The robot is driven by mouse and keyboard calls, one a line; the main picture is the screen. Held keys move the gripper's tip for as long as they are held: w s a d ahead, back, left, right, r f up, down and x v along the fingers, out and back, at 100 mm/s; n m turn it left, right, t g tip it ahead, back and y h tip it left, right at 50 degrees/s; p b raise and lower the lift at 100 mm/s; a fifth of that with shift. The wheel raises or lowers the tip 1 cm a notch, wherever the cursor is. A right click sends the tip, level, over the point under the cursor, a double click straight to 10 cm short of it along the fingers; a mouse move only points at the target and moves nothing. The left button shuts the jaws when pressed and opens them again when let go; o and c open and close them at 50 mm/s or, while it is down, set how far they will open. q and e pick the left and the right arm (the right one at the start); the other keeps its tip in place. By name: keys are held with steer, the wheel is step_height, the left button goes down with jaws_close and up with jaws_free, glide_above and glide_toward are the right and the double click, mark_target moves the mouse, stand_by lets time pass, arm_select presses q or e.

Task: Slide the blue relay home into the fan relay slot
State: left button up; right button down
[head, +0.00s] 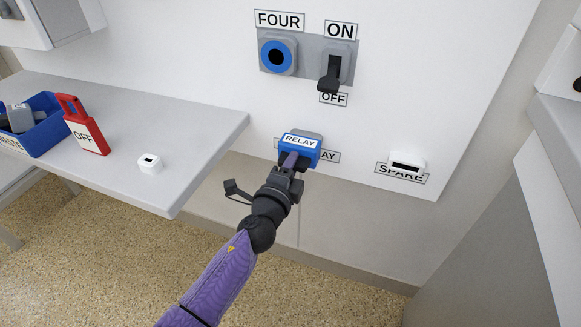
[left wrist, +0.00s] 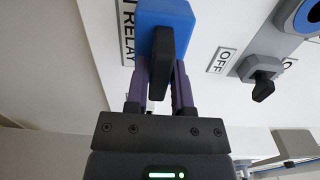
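The blue relay (head: 299,142), with a white RELAY label, is at the wall panel in front of a grey mount (head: 312,134). It covers part of the wall sign ending in "AY" (head: 327,156). In the left wrist view the relay (left wrist: 165,18) shows a black handle (left wrist: 163,55) facing me. My left gripper (head: 290,162) has its purple fingers (left wrist: 162,80) on both sides of that handle and appears closed on it. I cannot tell how deep the relay sits in its slot. My right gripper is not in view.
Above are a blue-ringed FOUR button (head: 277,56) and a black ON/OFF switch handle (head: 330,75). A white SPARE part (head: 407,162) is on the right. A grey shelf (head: 200,140) at left holds a blue bin (head: 42,140), red OFF tag (head: 86,128) and small white block (head: 150,163).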

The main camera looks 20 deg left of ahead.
arm_select(q)
steer(key=o, duration=0.4)
steer(key=s+p, duration=0.1)
steer(key=s, duration=0.9)
steer(key=shift+a+p, duration=0.15)
steer(key=shift+p, duration=0.25)
